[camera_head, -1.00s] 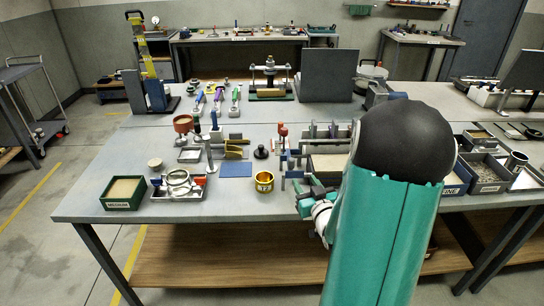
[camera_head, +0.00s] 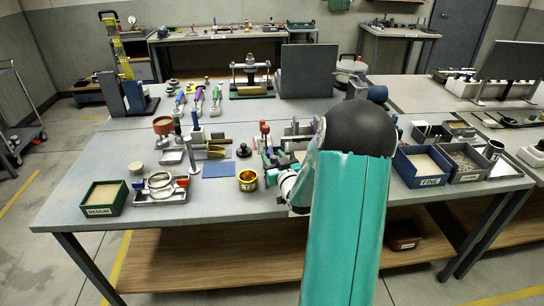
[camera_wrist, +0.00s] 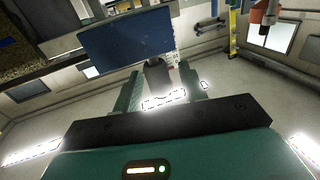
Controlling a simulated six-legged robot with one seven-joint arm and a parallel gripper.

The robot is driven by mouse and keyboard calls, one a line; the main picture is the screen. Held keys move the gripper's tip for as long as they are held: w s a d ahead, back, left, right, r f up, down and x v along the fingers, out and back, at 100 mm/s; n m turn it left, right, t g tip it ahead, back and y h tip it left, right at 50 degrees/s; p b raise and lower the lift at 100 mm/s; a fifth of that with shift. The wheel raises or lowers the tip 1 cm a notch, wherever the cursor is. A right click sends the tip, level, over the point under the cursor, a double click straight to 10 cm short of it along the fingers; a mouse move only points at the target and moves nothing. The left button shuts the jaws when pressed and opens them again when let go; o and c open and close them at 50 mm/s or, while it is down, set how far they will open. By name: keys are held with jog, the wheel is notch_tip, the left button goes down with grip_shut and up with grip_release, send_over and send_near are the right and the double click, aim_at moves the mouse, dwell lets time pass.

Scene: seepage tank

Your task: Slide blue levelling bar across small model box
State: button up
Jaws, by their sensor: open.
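My gripper (camera_head: 274,170) is at the front edge of the bench, its teal fingers partly hidden by my arm. In the wrist view, its two teal fingers (camera_wrist: 160,88) stand apart with a dark, narrow piece (camera_wrist: 157,76) showing between them. I cannot tell whether that piece touches a finger. Beyond the fingers is a flat dark-blue panel (camera_wrist: 125,42); I cannot tell whether it is the levelling bar. In the head view, my arm hides most of the small model box. Only grey metal parts (camera_head: 297,130) show beside it, and I cannot pick out the blue bar.
A brass cup (camera_head: 247,181) and a blue mat (camera_head: 219,170) lie left of my gripper. Farther left are a tray with rings (camera_head: 160,189) and a green MEDIUM bin (camera_head: 104,198). A blue FINE bin (camera_head: 422,166) stands right of my arm. The bench's front-left is partly clear.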

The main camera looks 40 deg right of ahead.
jog(key=shift+w+d, duration=0.2)
jog(key=shift+w, duration=0.45)
grip_shut()
jog(key=s+d, duration=0.5)
jog(key=d, duration=0.3)
jog(key=s+d, duration=0.6)
jog(key=d, duration=0.2)
jog(key=s+d, duration=0.5)
jog(key=d, duration=0.3)
jog(key=shift+s+d, duration=0.1)
jog(key=shift+s, duration=0.25)
jog(key=shift+s+d, duration=0.2)
jog(key=shift+d, duration=0.1)
jog(key=shift+r, duration=0.1)
